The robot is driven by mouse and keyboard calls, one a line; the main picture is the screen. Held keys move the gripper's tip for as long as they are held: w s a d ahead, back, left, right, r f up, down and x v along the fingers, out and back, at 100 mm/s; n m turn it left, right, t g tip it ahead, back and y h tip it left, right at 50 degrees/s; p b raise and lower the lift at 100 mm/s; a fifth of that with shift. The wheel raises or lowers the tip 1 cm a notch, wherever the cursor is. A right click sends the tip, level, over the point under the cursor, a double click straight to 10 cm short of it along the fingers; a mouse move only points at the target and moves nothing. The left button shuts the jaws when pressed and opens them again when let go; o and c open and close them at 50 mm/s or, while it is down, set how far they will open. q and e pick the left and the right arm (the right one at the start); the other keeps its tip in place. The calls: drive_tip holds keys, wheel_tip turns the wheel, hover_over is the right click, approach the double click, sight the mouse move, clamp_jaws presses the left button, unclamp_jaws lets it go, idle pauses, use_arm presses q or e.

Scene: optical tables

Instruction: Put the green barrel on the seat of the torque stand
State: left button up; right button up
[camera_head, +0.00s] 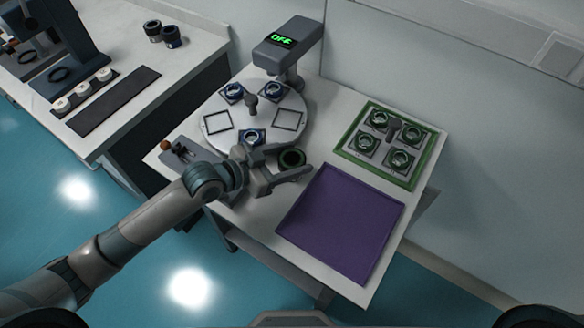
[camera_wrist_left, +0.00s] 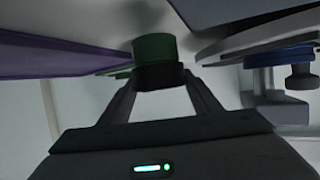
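The green barrel (camera_head: 291,157) is a short round piece with a green body and a black band. My left gripper (camera_head: 297,160) has one finger on each side of it, over the white table between the turntable and the purple mat. In the left wrist view both fingertips meet the black band of the barrel (camera_wrist_left: 158,75). I cannot tell whether it touches the table. A grey stand (camera_head: 287,50) with a green "OFF" display rises behind the turntable. I cannot tell for sure which fixture is the torque stand, and its seat is not clearly visible. My right gripper is out of view.
The round white turntable (camera_head: 268,135) carries several blue-ringed pieces and two empty square outlines. A green-rimmed tray (camera_head: 425,160) holds several pieces on the right. The purple mat (camera_head: 340,222) is bare. A red-knobbed lever fixture (camera_head: 166,146) stands at the table's left.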

use_arm(q)
drive_tip(key=c, duration=0.7)
drive_tip(key=shift+r, duration=0.1)
drive_tip(key=shift+r, duration=0.4)
drive_tip(key=r, duration=0.1)
drive_tip(key=r+b, duration=0.1)
drive_tip(key=r, duration=0.1)
drive_tip(key=shift+s+d+r, duration=0.15)
drive_tip(key=shift+s+r, duration=0.05)
drive_tip(key=s+d+r, duration=0.1)
drive_tip(key=s+r, duration=0.1)
drive_tip(key=s, duration=0.1)
drive_tip(key=s+d+r+b, duration=0.1)
drive_tip(key=s+d+r, duration=0.1)
drive_tip(key=s, duration=0.2)
drive_tip(key=s+d+r, duration=0.1)
drive_tip(key=s+r, duration=0.1)
drive_tip(key=s, duration=0.1)
drive_tip(key=shift+s+d+r+b, duration=0.15)
drive_tip(key=shift+d+r+b, duration=0.1)
drive_tip(key=shift+r+b, duration=0.15)
